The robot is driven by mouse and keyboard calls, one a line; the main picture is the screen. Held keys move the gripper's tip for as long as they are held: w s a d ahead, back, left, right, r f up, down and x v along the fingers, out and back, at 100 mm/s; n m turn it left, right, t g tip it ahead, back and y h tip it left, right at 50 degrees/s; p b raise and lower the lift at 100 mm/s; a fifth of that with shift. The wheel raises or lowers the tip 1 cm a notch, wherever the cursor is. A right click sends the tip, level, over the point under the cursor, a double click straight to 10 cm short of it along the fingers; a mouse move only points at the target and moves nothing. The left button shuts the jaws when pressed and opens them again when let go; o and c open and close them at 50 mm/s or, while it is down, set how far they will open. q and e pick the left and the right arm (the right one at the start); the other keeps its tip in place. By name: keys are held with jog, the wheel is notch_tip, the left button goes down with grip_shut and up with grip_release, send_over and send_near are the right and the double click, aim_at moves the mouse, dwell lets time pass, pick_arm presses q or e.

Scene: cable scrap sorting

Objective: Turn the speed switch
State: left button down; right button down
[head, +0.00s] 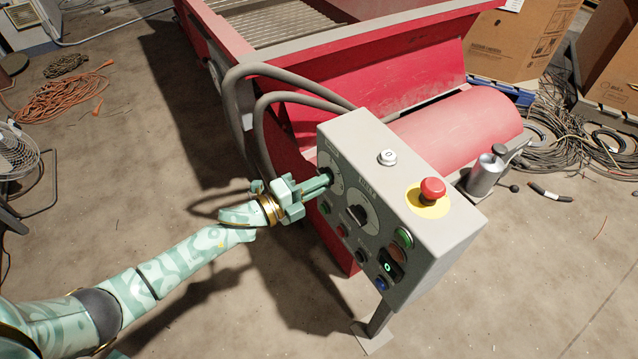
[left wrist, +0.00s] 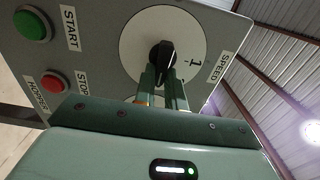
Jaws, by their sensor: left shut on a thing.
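The speed switch is a black knob (left wrist: 162,52) on a round white dial marked SPEED, seen in the left wrist view. The knob's pointer end is near the figure 1. My left gripper (head: 328,177) is at this dial on the front of the grey control box (head: 440,226). In the left wrist view its two fingers (left wrist: 164,74) are shut on the knob, one on each side. The fingers mostly hide the knob in the head view. My right gripper is not in view.
A second dial with a black knob (head: 358,214) sits beside the speed dial. A red emergency button (head: 432,189) is on top of the box. A green START button (left wrist: 31,24) and a red STOP button (left wrist: 53,82) are close by. Grey hoses (head: 262,70) arch behind.

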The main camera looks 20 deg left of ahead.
pick_arm(q)
jog(key=shift+f, duration=0.15)
jog(key=c, duration=1.5)
grip_release()
jog(key=shift+o, duration=0.2)
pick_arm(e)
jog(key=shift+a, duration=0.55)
pick_arm(q)
jog(key=shift+s+a, duration=0.1)
